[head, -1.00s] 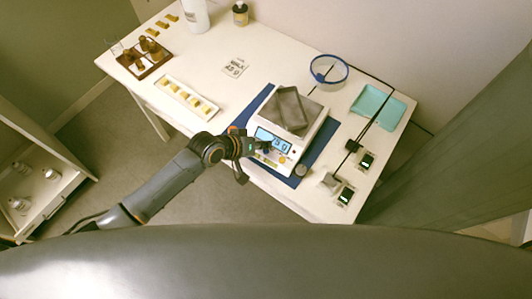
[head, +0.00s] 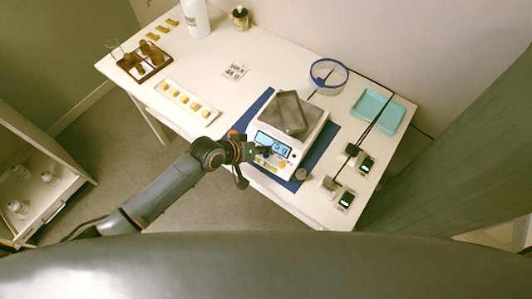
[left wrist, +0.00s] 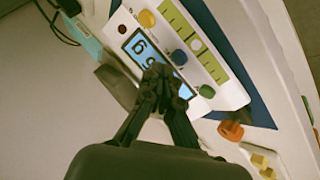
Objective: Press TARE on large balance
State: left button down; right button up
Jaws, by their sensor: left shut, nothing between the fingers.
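The large balance (head: 306,137) is white, with a dark grey tray (head: 290,112) on its pan and a lit blue display (head: 274,144). In the left wrist view its front panel shows a yellow button (left wrist: 147,18), a blue button (left wrist: 180,57) and a green button (left wrist: 207,91). The labels are not readable. My left gripper (head: 264,151) is shut and empty at the front panel; in the left wrist view its fingertips (left wrist: 160,80) cover part of the display (left wrist: 142,48). I cannot tell whether they touch the panel. My right gripper is not in view.
A blue mat (head: 322,150) lies under the balance. Two small balances (head: 346,199) stand to the right, near a teal tray (head: 372,106) and a clear blue-rimmed bowl (head: 328,75). A white tray of yellow blocks (head: 184,102) lies left; the table between is mostly clear.

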aim_at(263, 156)
pick_arm(q)
jog(key=shift+f, duration=0.1)
dwell(0.4)
jog(key=shift+f, duration=0.3)
jog(key=shift+f+b, duration=0.35)
jog(key=shift+f, duration=0.1)
dwell(0.5)
dwell(0.3)
jog(key=shift+r+p, duration=0.85)
jog(key=shift+p, duration=0.05)
jog(key=shift+r, duration=0.1)
notch_tip(263, 156, up, 5)
jog(key=p, duration=0.5)
